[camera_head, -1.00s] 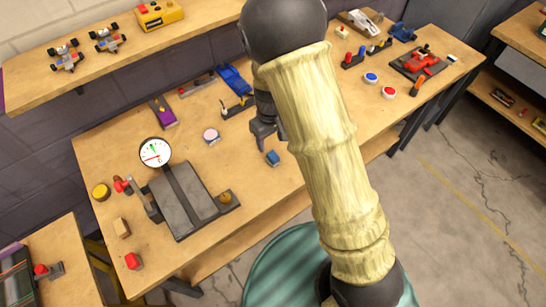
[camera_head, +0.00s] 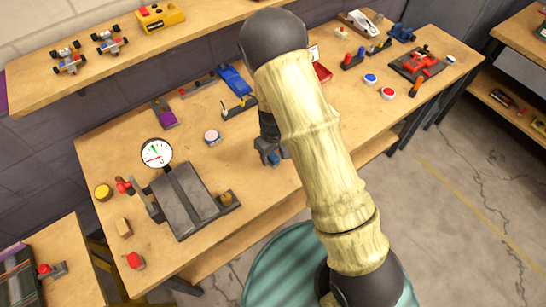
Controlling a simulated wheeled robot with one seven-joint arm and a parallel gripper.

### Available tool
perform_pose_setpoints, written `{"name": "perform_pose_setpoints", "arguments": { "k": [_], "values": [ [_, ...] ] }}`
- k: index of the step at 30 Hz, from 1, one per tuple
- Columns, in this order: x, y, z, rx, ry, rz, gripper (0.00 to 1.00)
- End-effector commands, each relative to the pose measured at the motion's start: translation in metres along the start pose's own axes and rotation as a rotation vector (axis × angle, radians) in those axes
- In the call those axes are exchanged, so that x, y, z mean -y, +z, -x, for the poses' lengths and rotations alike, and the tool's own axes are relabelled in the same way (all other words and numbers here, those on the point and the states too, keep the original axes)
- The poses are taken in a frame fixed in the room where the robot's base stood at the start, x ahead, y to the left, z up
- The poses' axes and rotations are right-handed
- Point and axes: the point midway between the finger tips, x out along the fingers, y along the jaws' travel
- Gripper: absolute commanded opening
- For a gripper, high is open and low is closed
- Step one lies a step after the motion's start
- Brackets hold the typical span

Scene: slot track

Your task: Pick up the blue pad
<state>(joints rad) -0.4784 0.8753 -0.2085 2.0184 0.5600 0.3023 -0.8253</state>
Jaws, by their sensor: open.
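The blue pad (camera_head: 274,160) is a small blue block on the wooden workbench, right of the grey slotted block. My gripper (camera_head: 269,155) is dark grey and reaches down over the pad, hiding part of it. The jaws are open, with the pad at or just below the fingertips. I cannot tell whether the fingers touch it. My tan arm covers the bench right of the gripper.
A grey slotted block with a lever (camera_head: 182,200) and a round dial (camera_head: 157,153) stand to the left. A pink-topped round button (camera_head: 212,137) and a blue toy car (camera_head: 235,80) are behind. Bare wood (camera_head: 240,165) lies left of the pad. The bench's front edge is close.

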Motion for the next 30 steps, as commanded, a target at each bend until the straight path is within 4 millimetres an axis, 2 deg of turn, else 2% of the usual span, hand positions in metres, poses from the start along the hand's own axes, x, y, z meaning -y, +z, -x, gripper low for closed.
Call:
{"name": "perform_pose_setpoints", "arguments": {
  "k": [5,21,28,30],
  "values": [
    [0.001,0.000,-0.016,0.001,-0.001,0.001,0.55],
    [0.001,0.000,-0.017,0.000,-0.001,0.001,0.55],
    [0.001,0.000,-0.017,0.000,-0.001,0.001,0.09],
    [0.001,0.000,-0.017,0.000,-0.001,0.001,0.07]
  ]
}}
